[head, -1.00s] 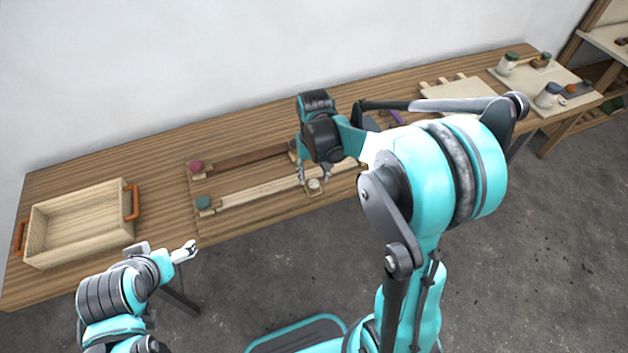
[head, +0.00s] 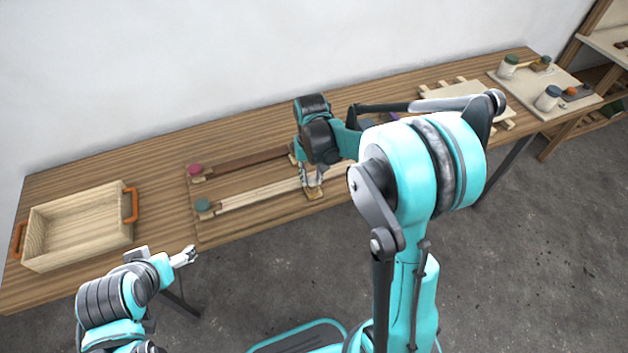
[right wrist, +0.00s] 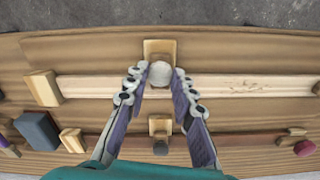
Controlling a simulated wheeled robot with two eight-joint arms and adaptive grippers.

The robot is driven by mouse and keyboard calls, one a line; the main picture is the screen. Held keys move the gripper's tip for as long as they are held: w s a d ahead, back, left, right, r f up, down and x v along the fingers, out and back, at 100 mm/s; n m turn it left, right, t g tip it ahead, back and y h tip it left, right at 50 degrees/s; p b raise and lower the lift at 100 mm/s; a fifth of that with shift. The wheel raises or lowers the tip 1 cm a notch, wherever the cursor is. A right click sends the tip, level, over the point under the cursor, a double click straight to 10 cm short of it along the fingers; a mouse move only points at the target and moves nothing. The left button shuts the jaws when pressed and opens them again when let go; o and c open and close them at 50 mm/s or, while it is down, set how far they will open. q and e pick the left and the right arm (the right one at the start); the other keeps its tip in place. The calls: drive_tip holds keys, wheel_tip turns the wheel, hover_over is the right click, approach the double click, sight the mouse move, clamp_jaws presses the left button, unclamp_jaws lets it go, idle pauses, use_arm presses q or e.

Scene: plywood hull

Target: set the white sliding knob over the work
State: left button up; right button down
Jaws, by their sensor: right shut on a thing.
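The white knob (right wrist: 160,74) sits on a small wooden slider (right wrist: 160,49) that straddles a pale wooden rail (right wrist: 225,86). My right gripper (head: 313,188) is over this slider at the table's front. In the right wrist view its fingertips (right wrist: 160,80) are closed on the white knob from both sides. Small brown marks (right wrist: 247,86) lie on the pale rail, right of the knob in the wrist view. In the head view the fingers hide most of the knob, and the slider (head: 314,195) shows below them. My left gripper (head: 187,255) hangs before the table, its jaws too small to judge.
A dark rail with a grey knob (right wrist: 160,124) runs parallel behind. A teal knob (head: 204,205) and a red knob (head: 194,169) stand at the rails' left ends. An open wooden crate (head: 122,228) stands at left. Boards with jars (head: 548,98) are at right.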

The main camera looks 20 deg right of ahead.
drive_tip(key=shift+w, duration=0.65)
drive_tip(key=c, duration=1.3)
unclamp_jaws()
drive_tip(key=shift+o, duration=0.2)
drive_tip(key=shift+r, duration=0.1)
wheel_tip(320, 180, up, 12)
drive_tip(key=s+a+n+t, duration=0.1)
drive_tip(key=s+t, duration=0.2)
drive_tip(key=s, duration=0.5)
drive_tip(key=s+a+f+n+t, duration=0.1)
drive_tip(key=s+t, duration=0.3)
drive_tip(key=s, duration=0.5)
drive_tip(key=shift+s+a+f+n, duration=0.2)
drive_tip(key=shift+a+f+n, duration=0.1)
drive_tip(key=shift+a, duration=0.4)
